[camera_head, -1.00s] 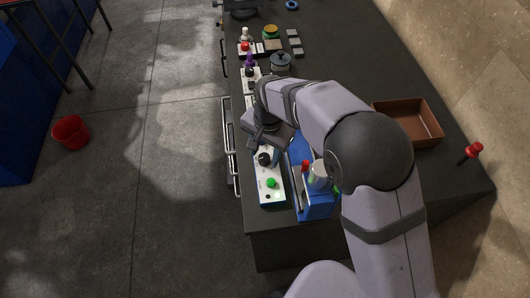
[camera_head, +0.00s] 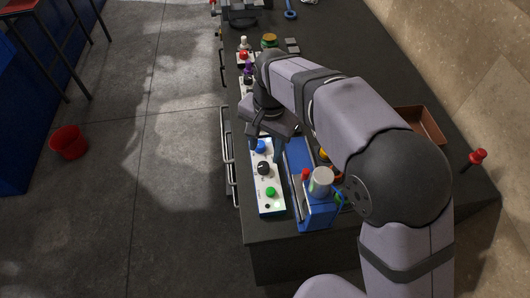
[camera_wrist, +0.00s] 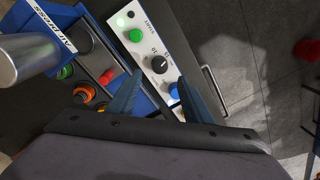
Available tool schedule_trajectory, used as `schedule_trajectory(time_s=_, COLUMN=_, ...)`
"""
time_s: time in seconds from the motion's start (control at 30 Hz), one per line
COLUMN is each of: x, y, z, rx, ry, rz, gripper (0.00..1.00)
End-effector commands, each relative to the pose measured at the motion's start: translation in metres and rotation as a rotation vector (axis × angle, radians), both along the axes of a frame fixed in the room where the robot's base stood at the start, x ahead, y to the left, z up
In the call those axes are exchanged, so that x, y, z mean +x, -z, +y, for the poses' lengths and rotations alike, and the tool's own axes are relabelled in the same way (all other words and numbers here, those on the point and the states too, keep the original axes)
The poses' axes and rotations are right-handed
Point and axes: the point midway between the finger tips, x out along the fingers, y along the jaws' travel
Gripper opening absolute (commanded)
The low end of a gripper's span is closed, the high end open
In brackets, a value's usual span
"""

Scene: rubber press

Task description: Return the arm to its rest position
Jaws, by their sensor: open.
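My gripper (camera_head: 266,147) hangs over the white control box (camera_head: 268,205), near its blue button (camera_head: 260,146). In the wrist view its two blue-grey fingers (camera_wrist: 152,98) stand apart with nothing held between them. The box also shows a black knob (camera_head: 263,168) and a green button (camera_head: 271,191). Next to the box stands the blue press (camera_head: 318,214) with a grey cylinder (camera_head: 321,180) on top. In the wrist view the press carries a label reading "Air press". My arm hides part of the bench behind it.
A brown tray (camera_head: 420,123) and a red-topped item (camera_head: 477,157) are at the bench's right side. Small items, including a red button (camera_head: 243,55), stand farther up the bench. Metal handles (camera_head: 230,165) run along its left edge. A red bucket (camera_head: 69,142) is on the floor.

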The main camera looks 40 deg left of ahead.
Motion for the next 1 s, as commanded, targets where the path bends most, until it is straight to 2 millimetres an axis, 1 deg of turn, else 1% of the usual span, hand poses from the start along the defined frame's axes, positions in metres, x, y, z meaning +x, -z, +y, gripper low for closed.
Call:
schedule_trajectory(time_s=0.47, x=0.000, y=-0.001, z=0.000, rx=-0.001, ry=0.000, rz=0.001, gripper=0.46)
schedule_trajectory(time_s=0.53, x=0.004, y=-0.001, z=-0.006, rx=-0.002, ry=0.003, rz=0.000, gripper=0.46)
schedule_trajectory(time_s=0.6, x=0.012, y=-0.002, z=-0.018, rx=-0.004, ry=0.009, rz=-0.002, gripper=0.46)
schedule_trajectory(time_s=0.67, x=0.022, y=-0.002, z=-0.034, rx=-0.007, ry=0.015, rz=-0.003, gripper=0.46)
schedule_trajectory(time_s=0.77, x=0.042, y=-0.002, z=-0.076, rx=-0.012, ry=0.028, rz=-0.007, gripper=0.46)
schedule_trajectory(time_s=0.87, x=0.060, y=-0.001, z=-0.134, rx=-0.020, ry=0.042, rz=-0.011, gripper=0.46)
schedule_trajectory(time_s=0.9, x=0.065, y=0.000, z=-0.160, rx=-0.024, ry=0.048, rz=-0.013, gripper=0.46)
schedule_trajectory(time_s=0.97, x=0.068, y=0.002, z=-0.201, rx=-0.030, ry=0.057, rz=-0.014, gripper=0.46)
schedule_trajectory(time_s=1.0, x=0.068, y=0.004, z=-0.228, rx=-0.033, ry=0.061, rz=-0.016, gripper=0.46)
